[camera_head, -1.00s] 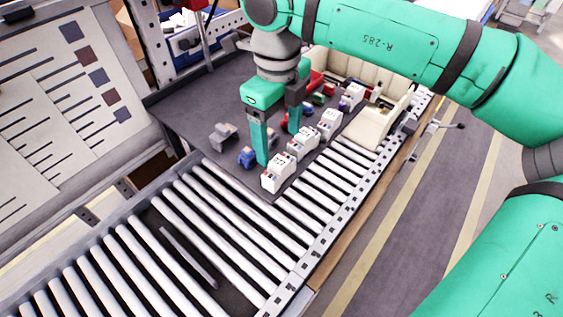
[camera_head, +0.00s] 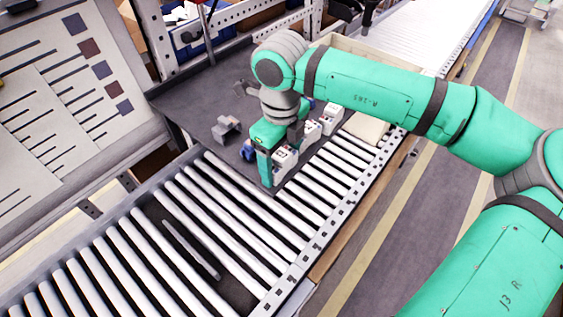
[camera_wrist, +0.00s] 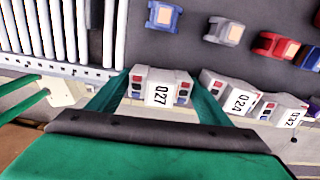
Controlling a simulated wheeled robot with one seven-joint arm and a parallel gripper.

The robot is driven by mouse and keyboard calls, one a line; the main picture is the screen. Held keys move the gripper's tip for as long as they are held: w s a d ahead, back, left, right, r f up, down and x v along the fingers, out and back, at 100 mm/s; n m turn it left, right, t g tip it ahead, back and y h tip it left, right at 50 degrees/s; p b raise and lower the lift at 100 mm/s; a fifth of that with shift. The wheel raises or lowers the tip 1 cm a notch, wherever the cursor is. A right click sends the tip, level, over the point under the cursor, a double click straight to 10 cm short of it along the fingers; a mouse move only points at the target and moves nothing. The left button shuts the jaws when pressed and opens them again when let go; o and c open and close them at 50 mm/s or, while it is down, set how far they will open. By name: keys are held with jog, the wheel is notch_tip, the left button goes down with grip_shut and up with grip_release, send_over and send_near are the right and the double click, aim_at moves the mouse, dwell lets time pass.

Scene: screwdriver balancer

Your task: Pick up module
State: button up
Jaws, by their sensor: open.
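A white module labelled 027 (camera_wrist: 159,88) with small red and blue parts on its ends lies between my gripper's two green fingers in the wrist view. In the head view this module (camera_head: 284,158) is at the near end of a row of white modules and partly hidden by my gripper (camera_head: 281,167). My gripper is open and low over the mat, with a finger on either side of the module. I cannot tell whether the fingers touch it.
The dark mat (camera_head: 190,100) holds a grey bracket (camera_head: 227,128). Conveyor rollers (camera_head: 185,225) lie in front.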

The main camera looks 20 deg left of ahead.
jog(key=c, duration=0.8)
jog(key=shift+w+r, duration=0.1)
jog(key=shift+w, duration=0.05)
